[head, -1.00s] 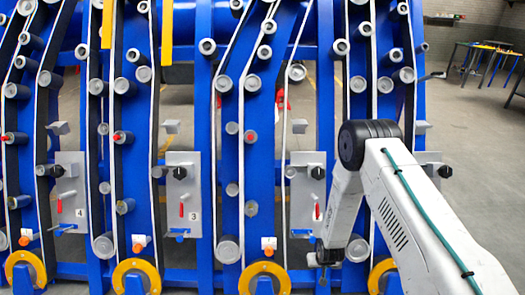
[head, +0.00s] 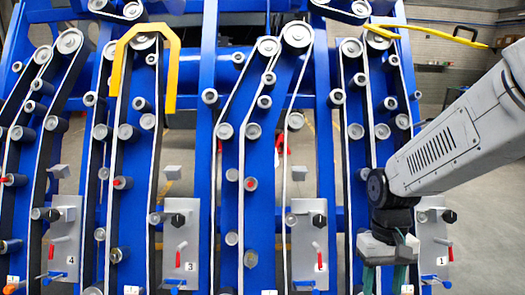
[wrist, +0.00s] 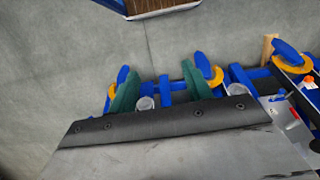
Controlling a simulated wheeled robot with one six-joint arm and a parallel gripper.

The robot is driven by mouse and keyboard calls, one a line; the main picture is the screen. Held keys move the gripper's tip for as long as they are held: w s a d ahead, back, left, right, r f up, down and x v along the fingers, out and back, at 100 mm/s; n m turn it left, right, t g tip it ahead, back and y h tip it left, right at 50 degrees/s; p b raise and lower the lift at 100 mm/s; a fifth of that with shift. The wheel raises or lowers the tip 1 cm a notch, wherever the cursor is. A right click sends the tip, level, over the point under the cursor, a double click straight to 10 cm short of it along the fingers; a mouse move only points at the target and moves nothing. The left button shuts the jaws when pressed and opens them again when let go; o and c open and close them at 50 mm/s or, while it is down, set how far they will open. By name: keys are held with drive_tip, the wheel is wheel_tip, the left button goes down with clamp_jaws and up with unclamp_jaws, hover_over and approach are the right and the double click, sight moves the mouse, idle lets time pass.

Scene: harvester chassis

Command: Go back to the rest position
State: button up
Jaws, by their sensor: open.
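My arm (head: 450,145) reaches in from the right edge of the head view and bends down at a dark joint. My gripper (head: 385,284) hangs below it in front of the right part of the blue harvester chassis (head: 203,130), near the bottom edge. Its two green fingers also show in the wrist view (wrist: 158,88), spread apart with nothing between them. The lower ends of the fingers are cut off in the head view. I cannot tell how far they are from the chassis.
Grey panels with red handles line the chassis, among them panel 4 (head: 62,240), panel 3 (head: 181,245) and panel 1 (head: 432,245). A yellow bracket (head: 172,65) stands at upper left. Grey floor (wrist: 50,80) shows in the wrist view, with yellow rings (wrist: 292,65) by the chassis base.

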drive_tip(key=s+d+r+t, duration=0.1)
drive_tip(key=s+r+t, duration=0.3)
drive_tip(key=s+r, duration=0.9)
drive_tip(key=shift+s+d+r, duration=0.3)
drive_tip(key=shift+s+r, duration=0.1)
drive_tip(key=shift+r, duration=0.15)
drive_tip(key=shift+d, duration=0.15)
idle(1.0)
